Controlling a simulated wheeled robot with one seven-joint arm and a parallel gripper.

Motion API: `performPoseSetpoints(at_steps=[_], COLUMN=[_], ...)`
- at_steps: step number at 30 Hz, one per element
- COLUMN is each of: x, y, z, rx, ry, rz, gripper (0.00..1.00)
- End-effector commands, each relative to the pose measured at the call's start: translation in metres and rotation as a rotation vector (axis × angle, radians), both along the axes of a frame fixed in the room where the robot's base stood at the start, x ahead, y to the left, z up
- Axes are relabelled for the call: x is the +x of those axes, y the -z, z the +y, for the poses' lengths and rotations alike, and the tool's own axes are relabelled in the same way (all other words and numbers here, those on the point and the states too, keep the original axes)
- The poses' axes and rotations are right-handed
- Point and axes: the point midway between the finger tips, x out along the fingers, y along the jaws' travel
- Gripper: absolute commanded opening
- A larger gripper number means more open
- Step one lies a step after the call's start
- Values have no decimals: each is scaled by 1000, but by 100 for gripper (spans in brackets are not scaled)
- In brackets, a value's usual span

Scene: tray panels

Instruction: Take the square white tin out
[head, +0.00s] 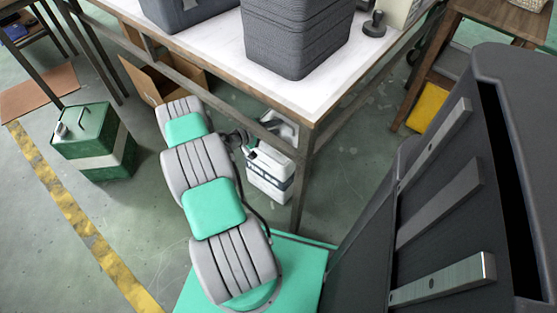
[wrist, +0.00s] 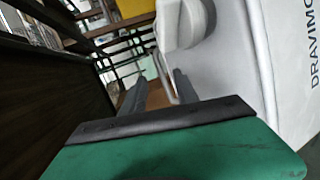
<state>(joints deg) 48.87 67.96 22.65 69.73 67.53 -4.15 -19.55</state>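The square white tin (head: 268,178) stands on the floor under the near edge of the white-topped table, beside a table leg. It has a dark band around it. In the wrist view a white body with dark lettering (wrist: 285,70), which looks like this tin, fills the right side, with a round white cap (wrist: 182,25) near the top. My gripper (wrist: 160,85) has its two grey fingers apart, just left of the white body. A thin pale bar shows between the fingers; I cannot tell if they touch it.
The white-topped table (head: 215,55) overhangs the tin and carries grey bins (head: 295,35). An open cardboard box (head: 160,80) lies behind my arm. A green canister (head: 95,140) stands left, beside a yellow floor line (head: 75,215).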

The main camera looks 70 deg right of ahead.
Motion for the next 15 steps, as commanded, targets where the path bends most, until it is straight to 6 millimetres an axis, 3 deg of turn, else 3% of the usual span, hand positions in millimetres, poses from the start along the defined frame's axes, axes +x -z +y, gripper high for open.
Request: performPoseSetpoints(at_steps=[9, 15], x=[-29, -34], y=[20, 21], z=[-40, -48], rx=[1, 2], ry=[3, -1], rz=[-4, -3], gripper=[36, 36])
